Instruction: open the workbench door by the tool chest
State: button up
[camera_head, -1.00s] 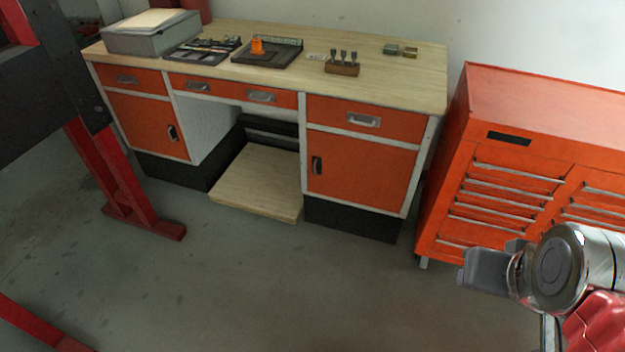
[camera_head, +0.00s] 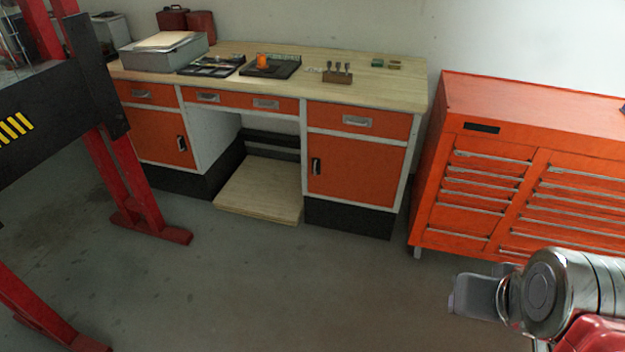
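The workbench (camera_head: 395,86) has a pale wooden top and orange fronts. Its right door (camera_head: 365,172), the one beside the tool chest, is closed, with a dark handle (camera_head: 316,168) at its left edge. The orange tool chest (camera_head: 428,190) stands just right of the bench with its drawers shut. My gripper (camera_head: 470,297) is at the lower right, well apart from the door and in front of the chest's lower part. It is seen from the side, so I cannot tell whether its fingers are open or shut.
A red and black lift frame (camera_head: 135,195) stands at the left. A wooden board (camera_head: 258,190) lies low in the bench's knee space. A grey box (camera_head: 160,55), trays and a tool block (camera_head: 338,75) sit on top. The grey floor (camera_head: 290,280) before the bench is clear.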

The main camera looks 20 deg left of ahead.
aim_at(349, 169)
jog(key=k, duration=0.25)
jog(key=u, duration=0.25)
jog(key=i, duration=0.5)
jog(key=u, duration=0.7)
jog(key=i, duration=0.75)
jog(key=u, duration=0.45)
jog(key=i, duration=1.95)
jog(key=z, duration=0.3)
